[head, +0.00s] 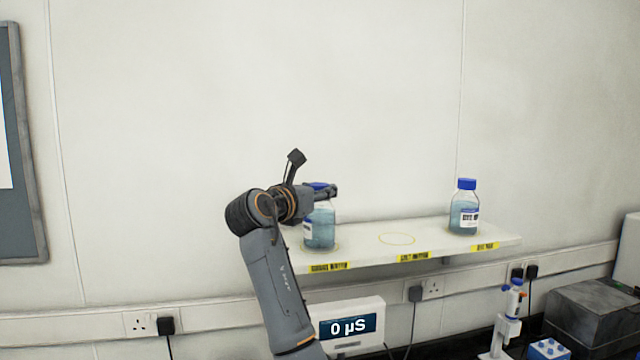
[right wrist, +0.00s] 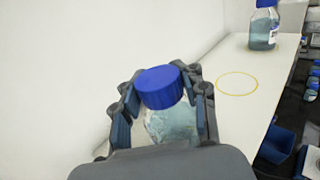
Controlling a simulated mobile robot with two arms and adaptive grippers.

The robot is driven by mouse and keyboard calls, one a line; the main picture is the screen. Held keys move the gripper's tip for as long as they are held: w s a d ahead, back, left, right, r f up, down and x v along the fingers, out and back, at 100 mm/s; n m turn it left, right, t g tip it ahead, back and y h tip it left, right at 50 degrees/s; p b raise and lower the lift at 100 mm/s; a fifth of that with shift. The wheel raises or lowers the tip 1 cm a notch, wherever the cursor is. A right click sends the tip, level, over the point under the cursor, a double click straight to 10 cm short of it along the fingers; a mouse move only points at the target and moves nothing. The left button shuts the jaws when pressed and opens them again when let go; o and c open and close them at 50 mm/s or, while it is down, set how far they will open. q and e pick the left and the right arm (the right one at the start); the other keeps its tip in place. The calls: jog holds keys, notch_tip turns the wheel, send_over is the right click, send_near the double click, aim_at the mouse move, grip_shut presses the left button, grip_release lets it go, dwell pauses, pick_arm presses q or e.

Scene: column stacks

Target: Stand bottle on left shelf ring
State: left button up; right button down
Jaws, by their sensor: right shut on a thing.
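A clear bottle of blue liquid with a blue cap and white label (head: 319,232) is upright at the left end of the white wall shelf (head: 460,240). A bit of yellow ring shows beside its base; I cannot tell whether the base rests on the shelf. My right gripper (head: 325,192) is shut on the bottle near its cap. In the right wrist view the fingers (right wrist: 163,115) are on both sides of the bottle, below the blue cap (right wrist: 159,87). The empty yellow middle ring (head: 397,239) is to the right. My left gripper is not in view.
A second blue-capped bottle (head: 464,212) stands at the shelf's right end. Yellow labels (head: 329,267) line the shelf's front edge. Below are a display reading 0 µS (head: 348,327), a pipette stand (head: 508,318) and a grey block (head: 595,312). The middle of the shelf is clear.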

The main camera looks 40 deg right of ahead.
jog(key=shift+s, duration=0.1)
jog(key=shift+a+f, duration=0.1)
jog(key=shift+f, duration=0.1)
jog(key=c, duration=0.7)
grip_release()
jog(key=shift+c, duration=0.2)
jog(key=shift+r, duration=0.15)
jog(key=b+v, duration=0.6)
jog(key=v, duration=0.6)
